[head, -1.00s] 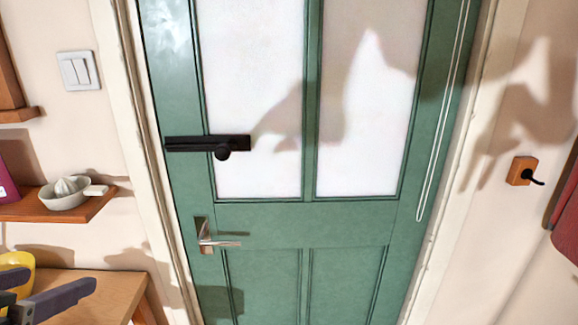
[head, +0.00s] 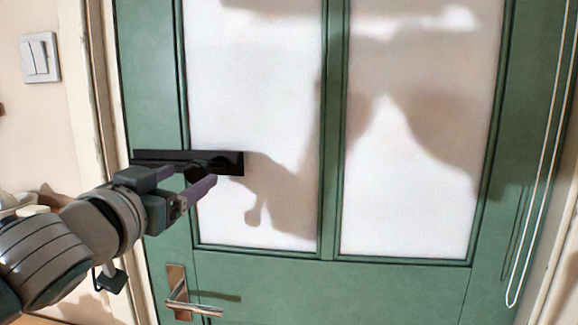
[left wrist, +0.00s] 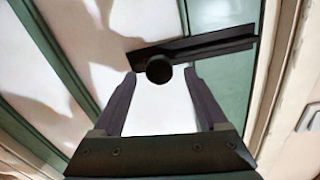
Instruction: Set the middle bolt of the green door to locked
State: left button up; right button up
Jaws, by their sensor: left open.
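The green door (head: 262,275) fills most of the head view and has two frosted panes. A black bolt (head: 232,162) lies across the door's left stile and the left pane, roughly level. Its round knob is partly hidden by my gripper in the head view, but the knob (left wrist: 159,69) shows clearly in the left wrist view. My left gripper (head: 196,177) is open at the bolt. In the left wrist view its fingertips (left wrist: 160,76) appear on either side of the knob, with a gap at each side. I cannot tell how deep the knob sits between them. My right gripper is out of view.
A metal lever handle (head: 190,304) sticks out below the bolt. A white light switch (head: 40,58) is on the wall at the left. A looped white cord (head: 545,180) hangs at the door's right side.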

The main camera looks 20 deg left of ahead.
aim_at(192, 174)
pick_arm(q)
jog(key=shift+w+a, duration=0.2)
jog(key=shift+w, duration=0.8)
jog(key=shift+w+a, duration=0.15)
jog(key=shift+w, duration=0.8)
grip_shut()
